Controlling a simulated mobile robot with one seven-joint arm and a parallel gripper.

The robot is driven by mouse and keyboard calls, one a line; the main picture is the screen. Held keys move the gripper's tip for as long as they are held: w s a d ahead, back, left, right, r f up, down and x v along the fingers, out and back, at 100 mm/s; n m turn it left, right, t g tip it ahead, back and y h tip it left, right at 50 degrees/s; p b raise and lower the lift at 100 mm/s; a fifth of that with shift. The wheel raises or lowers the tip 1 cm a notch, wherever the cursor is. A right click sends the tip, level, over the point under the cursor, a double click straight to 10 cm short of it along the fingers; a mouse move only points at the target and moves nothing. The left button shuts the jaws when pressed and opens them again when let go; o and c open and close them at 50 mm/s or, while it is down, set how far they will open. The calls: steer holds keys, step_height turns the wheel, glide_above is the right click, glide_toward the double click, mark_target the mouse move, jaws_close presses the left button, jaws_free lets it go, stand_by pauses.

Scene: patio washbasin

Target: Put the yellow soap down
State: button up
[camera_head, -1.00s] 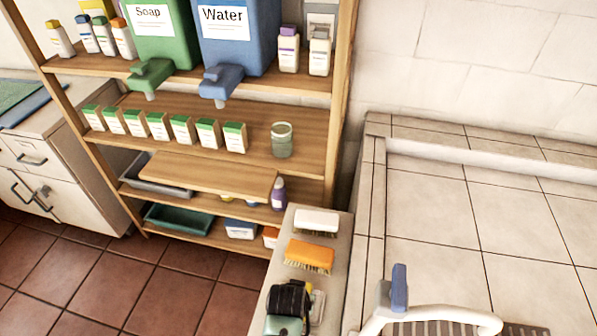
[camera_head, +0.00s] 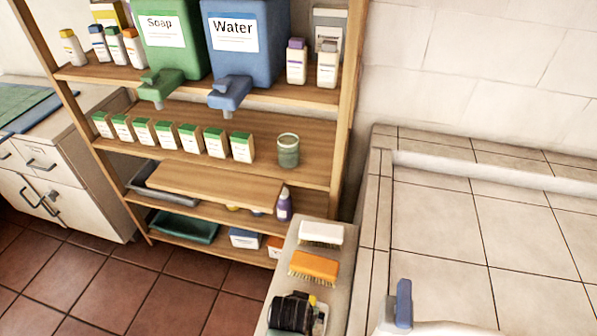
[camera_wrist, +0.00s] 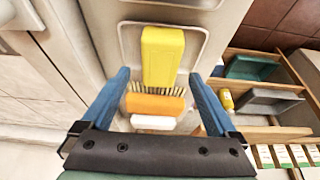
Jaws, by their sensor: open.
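The yellow soap (camera_wrist: 162,52) is a block lying in a pale tray (camera_wrist: 128,40) on the ledge, seen at the top of the wrist view. My gripper (camera_wrist: 160,76) is open, with its blue fingers spread to either side of the soap's lower end. Gaps show between the fingers and the soap, and nothing is held. In the head view, a dark part, likely my gripper (camera_head: 292,312), covers most of the soap. Only a small yellow bit shows beside it.
An orange brush (camera_head: 314,267) and a white brush (camera_head: 321,233) lie farther along the narrow ledge (camera_head: 305,222). A wooden shelf (camera_head: 318,165) with bottles, boxes, a jar and large Soap and Water dispensers stands behind. A blue-handled tap (camera_head: 403,303) is at right, beside bare tiles.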

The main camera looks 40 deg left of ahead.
steer(key=v, duration=1)
steer(key=w+d+r+m+t+y, duration=0.1)
steer(key=w+r+t, duration=0.3)
steer(key=w+r, duration=0.5)
steer(key=w+d+r+m+t+y, duration=0.1)
steer(key=w+d+r+t, duration=0.15)
steer(key=w+r, duration=0.65)
steer(key=d+r+t, duration=0.2)
steer(key=r+t, duration=0.1)
steer(key=r, duration=0.7)
steer(key=d+r+t, duration=0.2)
steer(key=r+t, duration=0.1)
steer(key=r, duration=0.7)
steer(key=s+d+r+m+t+h, duration=0.1)
steer(key=s+d+r+t, duration=0.2)
steer(key=r, duration=0.6)
steer(key=s+d+r+m+t+h, duration=0.1)
steer(key=s+d+r+t, duration=0.3)
steer(key=r, duration=0.6)
steer(key=s+d+r+m+t+h, duration=0.1)
steer(key=s+d+r+t+h, duration=0.1)
steer(key=s+r, duration=0.4)
step_height(320, 180, up, 4)
steer(key=shift+s+d+f+t, duration=0.15)
steer(key=shift+d+t, duration=0.7)
steer(key=shift+d, duration=0.35)
